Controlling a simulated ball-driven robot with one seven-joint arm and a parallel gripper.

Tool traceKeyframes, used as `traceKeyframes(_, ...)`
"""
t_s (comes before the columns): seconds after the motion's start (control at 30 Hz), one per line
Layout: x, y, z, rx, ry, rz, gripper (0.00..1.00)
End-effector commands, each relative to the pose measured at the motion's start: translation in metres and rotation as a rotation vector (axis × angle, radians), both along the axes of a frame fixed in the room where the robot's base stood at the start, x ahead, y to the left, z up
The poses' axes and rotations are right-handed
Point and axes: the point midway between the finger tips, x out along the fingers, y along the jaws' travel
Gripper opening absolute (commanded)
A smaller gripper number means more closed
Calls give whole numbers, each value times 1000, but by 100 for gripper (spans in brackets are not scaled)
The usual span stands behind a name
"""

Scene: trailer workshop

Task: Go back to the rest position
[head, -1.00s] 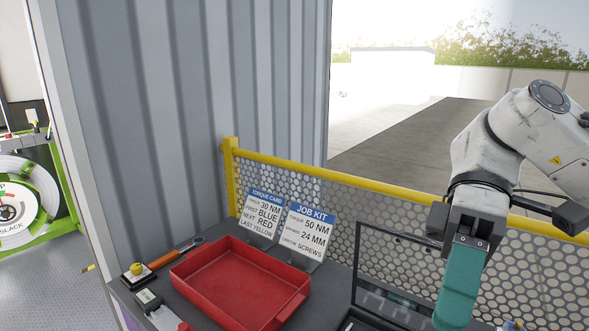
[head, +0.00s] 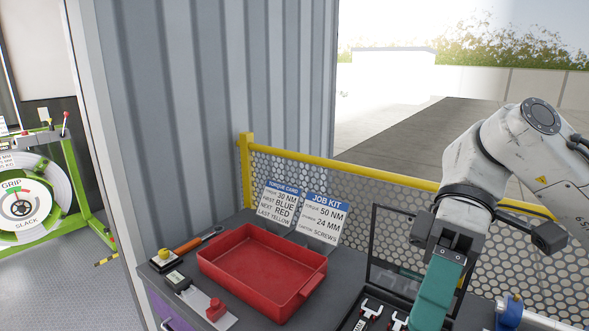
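My white arm comes in from the right edge of the head view. My gripper (head: 437,290) is at its lower end, above the right part of the dark bench (head: 230,218). A long teal part points down from the dark wrist mount; I cannot tell whether it is the gripper's own body or something in it. The fingertips are not clear to see, so open or shut cannot be told.
An empty red tray (head: 262,262) sits on the bench, with two cards (head: 323,220) behind it. An orange-handled tool (head: 190,245) and a yellow button box (head: 163,260) lie left. A black case (head: 400,250) stands by my gripper. Yellow-railed mesh (head: 400,180) borders the bench.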

Motion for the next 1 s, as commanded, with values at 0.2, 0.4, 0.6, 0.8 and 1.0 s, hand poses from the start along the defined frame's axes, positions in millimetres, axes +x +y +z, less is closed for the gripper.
traceKeyframes(0.2,12,19,-23,55,-72,-30,36)
traceKeyframes(0.4,28,44,-55,125,-167,-98,36)
traceKeyframes(0.6,48,73,-104,205,-277,-257,36)
traceKeyframes(0.8,60,85,-165,214,-345,-465,36)
traceKeyframes(1.0,49,75,-240,124,-373,-684,36)
